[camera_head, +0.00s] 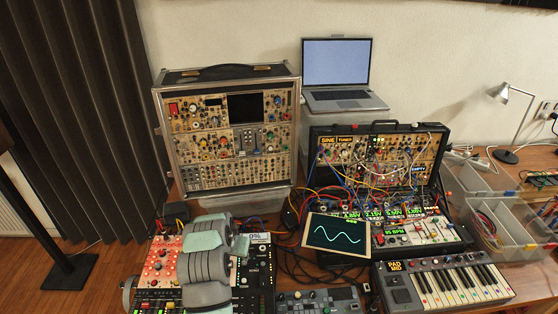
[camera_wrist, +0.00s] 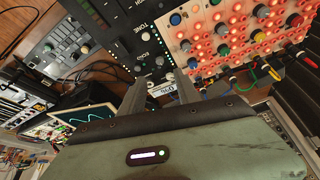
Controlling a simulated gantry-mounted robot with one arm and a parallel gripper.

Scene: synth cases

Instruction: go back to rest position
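In the wrist view my gripper (camera_wrist: 161,76) shows two dark fingers standing apart, with nothing held between them. They point over a black control panel (camera_wrist: 128,28) with knobs and printed labels. A small "0%" display shows in the gap between the fingers; it also shows in the head view (camera_head: 259,238). In the head view my grey and pale green arm is at the lower left, above the black panel (camera_head: 262,275) and a red-lit knob panel (camera_head: 160,262). My fingers cannot be made out there. The distance from fingertips to panel is hard to tell.
A tall synth case (camera_head: 230,178) stands behind my arm. An open, cabled case (camera_head: 445,205), a screen with a sine wave (camera_head: 337,235) and a keyboard (camera_head: 445,284) are to the right. A laptop (camera_head: 338,65) stands behind. Loose cables lie between.

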